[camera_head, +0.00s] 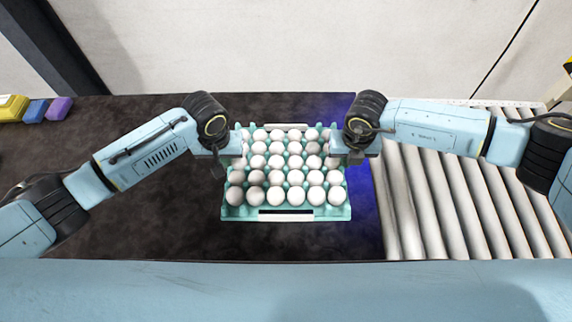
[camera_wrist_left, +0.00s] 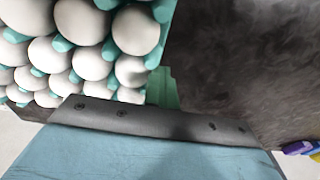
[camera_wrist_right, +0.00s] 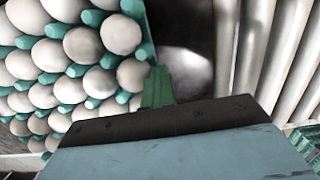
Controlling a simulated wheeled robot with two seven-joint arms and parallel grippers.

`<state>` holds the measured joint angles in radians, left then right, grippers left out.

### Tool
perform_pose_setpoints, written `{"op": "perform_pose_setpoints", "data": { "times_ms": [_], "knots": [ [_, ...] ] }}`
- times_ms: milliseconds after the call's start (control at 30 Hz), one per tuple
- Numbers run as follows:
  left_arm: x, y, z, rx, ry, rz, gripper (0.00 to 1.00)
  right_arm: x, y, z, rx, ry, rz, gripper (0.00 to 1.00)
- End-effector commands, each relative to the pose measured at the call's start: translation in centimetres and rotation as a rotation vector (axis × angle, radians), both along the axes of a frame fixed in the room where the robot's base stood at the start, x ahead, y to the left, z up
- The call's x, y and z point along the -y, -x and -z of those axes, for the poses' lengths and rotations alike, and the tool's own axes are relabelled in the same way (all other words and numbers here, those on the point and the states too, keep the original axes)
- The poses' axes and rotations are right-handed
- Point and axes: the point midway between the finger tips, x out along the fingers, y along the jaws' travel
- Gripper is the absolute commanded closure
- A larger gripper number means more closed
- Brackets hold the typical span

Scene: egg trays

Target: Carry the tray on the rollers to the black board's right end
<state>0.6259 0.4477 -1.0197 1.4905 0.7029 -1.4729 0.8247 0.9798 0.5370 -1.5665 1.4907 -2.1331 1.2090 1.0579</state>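The tray (camera_head: 229,212) is teal and full of white eggs in rows. It is over the right part of the black board (camera_head: 130,225), left of the rollers; I cannot tell whether it touches the board. My left gripper (camera_head: 222,160) is at the tray's left side and my right gripper (camera_head: 346,155) at its right side. Each looks shut on the tray's side, though the fingertips are mostly hidden. In the left wrist view a green side tab (camera_wrist_left: 166,88) runs into the gripper; in the right wrist view another tab (camera_wrist_right: 158,85) does too.
The metal rollers (camera_head: 450,205) at the right are bare in the visible part. Yellow, blue and purple blocks (camera_head: 35,111) lie at the board's far left. A pale wall (camera_head: 270,45) stands behind. The board's middle left is clear beneath my left arm.

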Motion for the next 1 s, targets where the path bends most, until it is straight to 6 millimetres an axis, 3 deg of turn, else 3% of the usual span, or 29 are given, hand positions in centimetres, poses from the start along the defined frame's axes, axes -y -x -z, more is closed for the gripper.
{"op": "perform_pose_setpoints", "data": {
  "times_ms": [67, 267, 467, 633, 1000],
  "knots": [
    [-0.2, -0.1, -0.4, 0.007, 0.015, 0.006, 1.0, 0.2, -0.1, -0.4, 0.005, -0.013, -0.005, 1.0],
    [-1.5, -0.1, -0.3, 0.005, 0.007, 0.003, 0.78, 1.5, 0.0, -0.2, 0.003, -0.006, -0.002, 1.0],
    [-1.7, -0.1, -0.2, 0.004, 0.003, 0.002, 0.78, 1.8, 0.0, -0.1, 0.002, -0.002, -0.001, 1.0],
    [-1.8, 0.0, -0.2, 0.003, 0.001, 0.001, 0.78, 1.8, 0.0, 0.0, 0.002, 0.001, 0.0, 0.78],
    [-1.9, 0.0, -0.8, 0.004, 0.0, 0.0, 0.78, 1.9, 0.1, 0.0, 0.001, 0.002, 0.0, 0.78]
  ]
}}
